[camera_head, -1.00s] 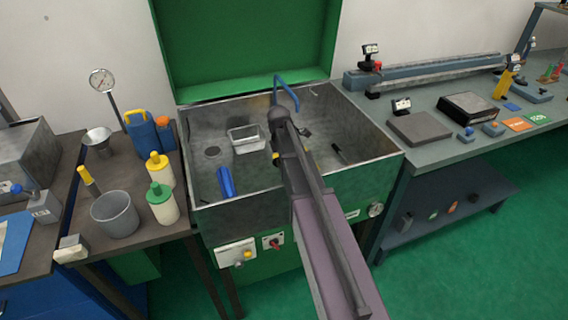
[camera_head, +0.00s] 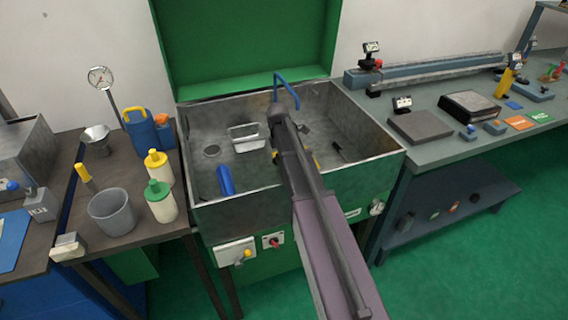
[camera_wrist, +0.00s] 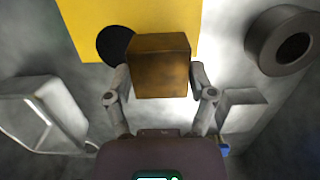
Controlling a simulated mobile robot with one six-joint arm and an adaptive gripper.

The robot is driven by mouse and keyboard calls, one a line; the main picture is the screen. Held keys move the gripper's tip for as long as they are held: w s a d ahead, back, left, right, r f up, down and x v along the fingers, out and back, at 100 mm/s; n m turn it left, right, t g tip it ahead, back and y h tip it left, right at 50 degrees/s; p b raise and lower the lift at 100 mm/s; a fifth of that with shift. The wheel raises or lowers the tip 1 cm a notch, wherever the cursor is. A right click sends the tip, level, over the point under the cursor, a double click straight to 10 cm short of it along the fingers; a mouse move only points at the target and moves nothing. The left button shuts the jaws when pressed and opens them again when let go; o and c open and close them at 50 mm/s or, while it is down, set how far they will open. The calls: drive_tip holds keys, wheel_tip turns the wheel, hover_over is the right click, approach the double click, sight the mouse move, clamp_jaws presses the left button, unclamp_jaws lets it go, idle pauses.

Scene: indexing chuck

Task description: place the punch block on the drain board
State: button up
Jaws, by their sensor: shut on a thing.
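The punch block (camera_wrist: 160,66), a brown block, is between the two fingers of my gripper (camera_wrist: 160,86) in the wrist view. The gripper is shut on it. Behind the block is a flat yellow board (camera_wrist: 205,24) with a dark round spot, which appears to be the drain board. The block overlaps the board's lower edge in the picture; I cannot tell whether they touch. In the head view my arm reaches into the open wash tank and hides the block and most of the board.
The grey tank (camera_head: 238,190) has raised walls. It holds a white basket (camera_head: 247,140), also in the wrist view (camera_wrist: 42,115), and a blue cylinder (camera_head: 226,180). A grey ring (camera_wrist: 283,40) lies right of the board. A blue hooked pipe (camera_head: 287,88) stands close behind my arm.

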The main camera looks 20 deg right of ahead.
drive_tip(key=shift+f+b, duration=0.75)
drive_tip(key=shift+f, duration=0.35)
drive_tip(key=shift+f, duration=0.1)
drive_tip(key=o, duration=1.3)
drive_tip(key=shift+c, duration=0.2)
drive_tip(key=shift+r, duration=0.2)
wheel_tip(320, 180, up, 12)
drive_tip(key=a+p, duration=0.1)
drive_tip(key=p, duration=1.1)
drive_tip(key=shift+a, duration=0.25)
drive_tip(key=shift+f, duration=0.1)
